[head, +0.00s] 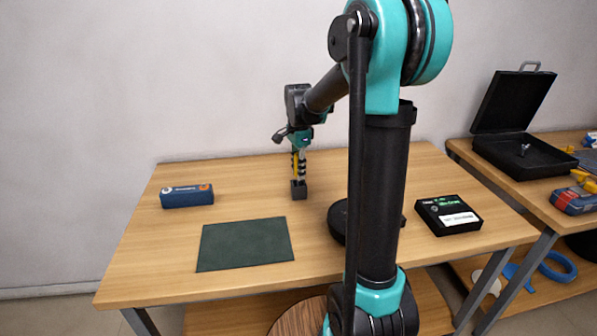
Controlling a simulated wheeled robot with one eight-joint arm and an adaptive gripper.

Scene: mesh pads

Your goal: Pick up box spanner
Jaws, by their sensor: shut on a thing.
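My gripper (299,170) points straight down over the back middle of the wooden table. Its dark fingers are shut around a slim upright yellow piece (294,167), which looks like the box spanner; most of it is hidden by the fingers. A small dark grey block (299,190) is directly below the fingers on the table. I cannot tell whether the yellow piece stands in the block or is clear of it.
A blue box (187,196) lies at the left of the table (160,268), and a dark green mat (245,244) lies front left. A black labelled box (448,215) lies at the right. A second table holds an open black case (522,158).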

